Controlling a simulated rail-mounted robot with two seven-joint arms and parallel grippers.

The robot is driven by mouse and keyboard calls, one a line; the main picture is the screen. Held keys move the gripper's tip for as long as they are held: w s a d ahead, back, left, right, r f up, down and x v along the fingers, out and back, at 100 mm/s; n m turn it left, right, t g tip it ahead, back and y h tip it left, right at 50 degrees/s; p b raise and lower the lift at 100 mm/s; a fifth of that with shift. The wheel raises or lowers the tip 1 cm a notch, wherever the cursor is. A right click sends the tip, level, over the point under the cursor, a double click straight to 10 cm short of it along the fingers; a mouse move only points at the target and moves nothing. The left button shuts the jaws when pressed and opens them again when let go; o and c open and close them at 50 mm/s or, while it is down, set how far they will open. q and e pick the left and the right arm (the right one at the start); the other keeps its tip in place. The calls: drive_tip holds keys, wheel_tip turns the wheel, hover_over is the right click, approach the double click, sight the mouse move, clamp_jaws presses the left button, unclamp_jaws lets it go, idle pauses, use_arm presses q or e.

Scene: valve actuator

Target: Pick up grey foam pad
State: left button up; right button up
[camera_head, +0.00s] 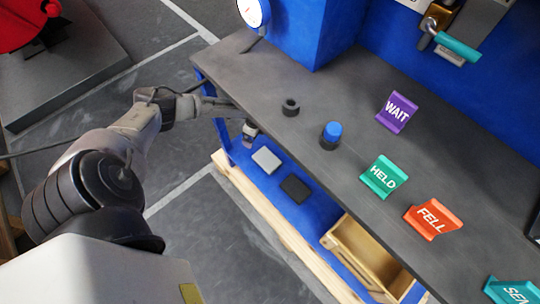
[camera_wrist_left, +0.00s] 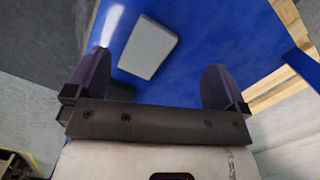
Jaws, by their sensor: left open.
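The grey foam pad (camera_head: 266,160) is a light flat block lying on the blue lower shelf (camera_head: 318,207), below the dark worktop. In the left wrist view the pad (camera_wrist_left: 148,47) lies beyond the two fingers, nearer the left one. My left gripper (camera_head: 250,129) is at the worktop's edge, just above and behind the pad in the head view, partly hidden by the worktop. In the left wrist view my left gripper (camera_wrist_left: 157,68) is open with nothing between its fingers. My right gripper is out of view.
A black pad (camera_head: 295,188) lies beside the grey one. A wooden drawer box (camera_head: 365,252) stands further right. The worktop (camera_head: 330,90) overhangs the shelf and holds a dark ring (camera_head: 290,107), a blue-topped cylinder (camera_head: 331,134) and several label stands.

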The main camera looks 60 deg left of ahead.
use_arm(q)
drive_tip(key=w+d+m, duration=0.2)
drive_tip(key=m, duration=0.1)
drive_tip(key=m+b, duration=0.1)
drive_tip(key=b, duration=0.4)
hover_over(261, 153)
drive_tip(key=shift+t+h, duration=0.4)
wheel_tip(261, 153, down, 8)
drive_tip(key=shift+w+a+f, duration=0.1)
drive_tip(key=shift+a+f, duration=0.05)
drive_tip(key=shift+f, duration=0.05)
drive_tip(key=shift+a+f, duration=0.15)
drive_tip(key=shift+f, duration=0.15)
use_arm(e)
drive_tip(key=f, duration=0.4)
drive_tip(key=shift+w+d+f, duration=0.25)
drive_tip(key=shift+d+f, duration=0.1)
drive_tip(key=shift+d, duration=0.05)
use_arm(q)
drive_tip(key=f+b, duration=0.2)
drive_tip(key=f, duration=0.1)
drive_tip(key=f+b, duration=0.1)
drive_tip(key=f, duration=0.1)
drive_tip(key=shift+d+b, duration=0.25)
drive_tip(key=shift+b, duration=0.15)
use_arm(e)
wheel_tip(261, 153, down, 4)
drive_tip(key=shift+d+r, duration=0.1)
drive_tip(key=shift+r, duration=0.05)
